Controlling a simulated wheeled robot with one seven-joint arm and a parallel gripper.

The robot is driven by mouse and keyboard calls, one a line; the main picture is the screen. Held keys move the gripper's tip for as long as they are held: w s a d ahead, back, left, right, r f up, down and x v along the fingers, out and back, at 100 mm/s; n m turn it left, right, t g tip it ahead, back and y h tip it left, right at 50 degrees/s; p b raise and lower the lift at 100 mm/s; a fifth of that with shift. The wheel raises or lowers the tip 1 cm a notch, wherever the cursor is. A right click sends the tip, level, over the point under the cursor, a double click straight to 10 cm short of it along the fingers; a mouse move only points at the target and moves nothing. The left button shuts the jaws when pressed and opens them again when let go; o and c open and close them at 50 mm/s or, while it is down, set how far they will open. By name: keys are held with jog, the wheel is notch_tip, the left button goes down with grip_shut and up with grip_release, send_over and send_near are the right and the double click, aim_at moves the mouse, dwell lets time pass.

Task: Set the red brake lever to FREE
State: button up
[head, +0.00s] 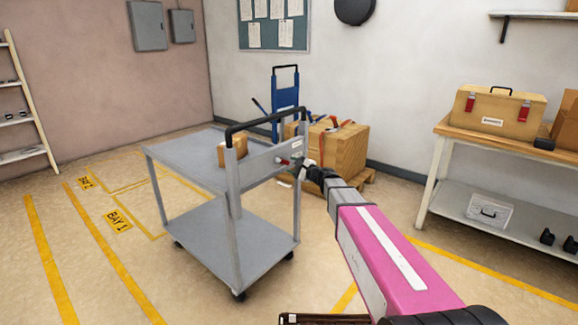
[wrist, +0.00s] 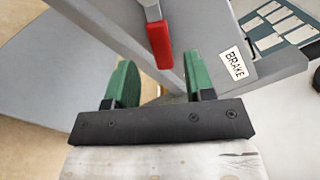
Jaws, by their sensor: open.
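The red brake lever (wrist: 160,45) shows in the wrist view at upper middle, its red grip pointing down toward my gripper. It also shows small in the head view (head: 285,162), on the grey cart's end panel. A white BRAKE label (wrist: 233,63) is to its right. My gripper (wrist: 162,85) has green fingers that stand apart, one on each side below the lever's grip, with nothing held between them. In the head view my gripper (head: 302,166) is at the cart's end panel. No FREE marking is legible.
The grey two-shelf cart (head: 262,252) stands on wheels with a small cardboard box (head: 232,153) on top. A workbench (head: 450,130) stands at right. Floor at left is clear.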

jog(key=v, duration=0.8)
jog(key=s+d+f+n+g+h, duration=0.4)
jog(key=s+f+n+g+h, duration=0.15)
jog(key=s+f, duration=0.4)
jog(key=s+d+f+n+g+h, duration=0.35)
jog(key=s+f+n, duration=0.25)
jog(key=s+f, duration=0.4)
jog(key=s+d+f+n+g+h, duration=0.1)
jog(key=s+d+n+g+h, duration=0.1)
jog(key=s+d+h, duration=0.3)
jog(key=s+d, duration=0.2)
jog(key=shift+s+d+f, duration=0.15)
jog(key=shift+s+d, duration=0.1)
jog(key=shift+s, duration=0.05)
